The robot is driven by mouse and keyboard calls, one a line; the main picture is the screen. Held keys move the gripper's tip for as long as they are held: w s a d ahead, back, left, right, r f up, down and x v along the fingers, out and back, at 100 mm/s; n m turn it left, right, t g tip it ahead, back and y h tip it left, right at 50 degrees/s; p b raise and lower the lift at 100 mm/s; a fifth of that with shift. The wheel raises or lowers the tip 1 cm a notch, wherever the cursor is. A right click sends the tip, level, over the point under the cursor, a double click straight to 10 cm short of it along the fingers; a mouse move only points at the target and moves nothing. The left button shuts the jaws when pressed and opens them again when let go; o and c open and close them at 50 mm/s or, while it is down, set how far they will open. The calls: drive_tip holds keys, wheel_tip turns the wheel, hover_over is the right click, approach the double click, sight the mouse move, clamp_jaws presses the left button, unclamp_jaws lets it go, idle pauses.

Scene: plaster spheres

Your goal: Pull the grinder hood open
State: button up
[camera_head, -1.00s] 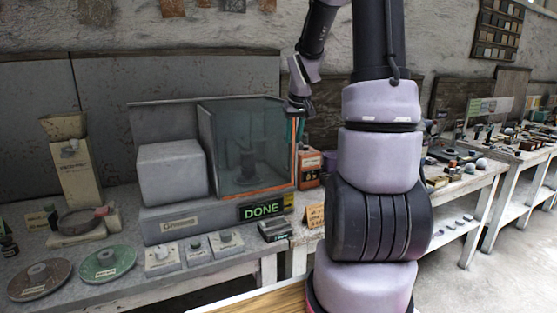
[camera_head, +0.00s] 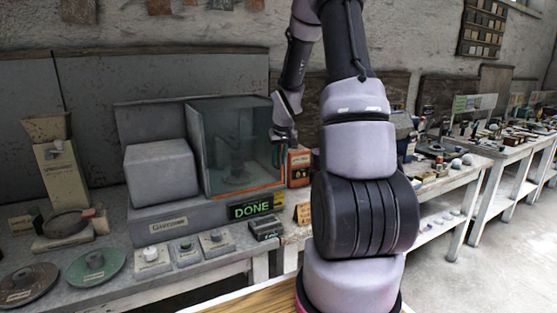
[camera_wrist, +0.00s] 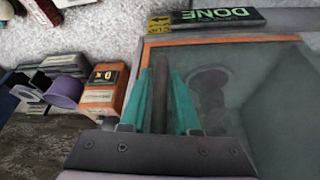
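The grinder hood (camera_head: 235,150) is a clear glass box with orange edging along its bottom. It sits on the right part of the grey grinder (camera_head: 165,218) and encloses a dark machine part. My gripper (camera_head: 284,138) is at the hood's right side, pointing down. In the wrist view my gripper (camera_wrist: 163,78) shows two teal fingers apart, with a dark upright bar (camera_wrist: 161,66) between them, beside the orange-edged hood (camera_wrist: 230,85). I cannot tell whether the fingers touch the bar. The hood looks closed.
A green "DONE" display (camera_head: 250,209) is on the grinder's front. An orange box (camera_head: 299,165) stands close to the right of my gripper. Small knob boxes (camera_head: 185,248) and discs (camera_head: 95,265) lie along the front of the bench.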

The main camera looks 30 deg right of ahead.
clamp_jaws()
drive_tip(key=shift+s, duration=0.1)
idle(1.2)
